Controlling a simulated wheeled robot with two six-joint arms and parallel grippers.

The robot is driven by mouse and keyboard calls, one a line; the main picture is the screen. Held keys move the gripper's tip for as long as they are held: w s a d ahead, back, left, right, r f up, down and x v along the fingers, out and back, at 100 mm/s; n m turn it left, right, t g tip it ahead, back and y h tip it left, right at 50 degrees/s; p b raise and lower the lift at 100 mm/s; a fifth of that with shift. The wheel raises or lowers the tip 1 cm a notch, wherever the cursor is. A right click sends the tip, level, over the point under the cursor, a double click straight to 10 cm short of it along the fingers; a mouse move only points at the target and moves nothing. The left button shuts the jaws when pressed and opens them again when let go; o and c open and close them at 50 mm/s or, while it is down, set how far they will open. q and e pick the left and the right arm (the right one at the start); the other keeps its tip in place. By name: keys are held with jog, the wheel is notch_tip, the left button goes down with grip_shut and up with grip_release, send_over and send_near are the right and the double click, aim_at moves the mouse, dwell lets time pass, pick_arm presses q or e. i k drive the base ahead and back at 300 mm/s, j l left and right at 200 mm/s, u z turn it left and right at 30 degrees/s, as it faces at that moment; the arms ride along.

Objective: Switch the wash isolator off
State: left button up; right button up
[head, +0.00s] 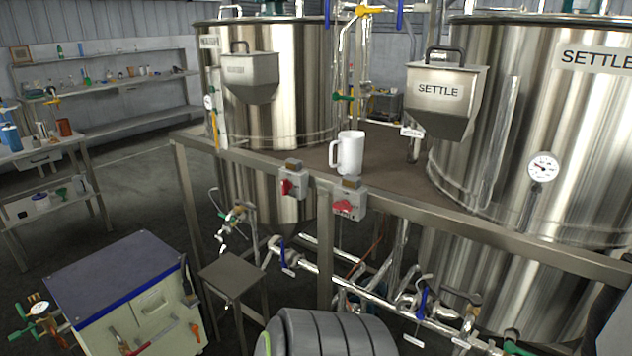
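Two grey isolator boxes with red rotary handles are fixed to the front rail of the steel platform in the head view. The left isolator (292,182) sits below and left of the white mug. The right isolator (350,199) sits just below the mug. Each has a small plate on top, too small to read, so I cannot tell which is the wash one. The left red handle looks closer to upright and the right one wider, but their exact settings are unclear. Neither of my grippers shows in this view.
A white mug (348,153) stands on the platform (395,182) just behind the right isolator. Large steel tanks stand behind, the right tank (585,140) labelled SETTLE. Pipes with valves run below the rail. A small stool (232,274) and a blue-edged cabinet (115,275) stand front left.

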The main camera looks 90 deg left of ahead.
aim_at(286, 184)
jog(key=u, duration=2.9)
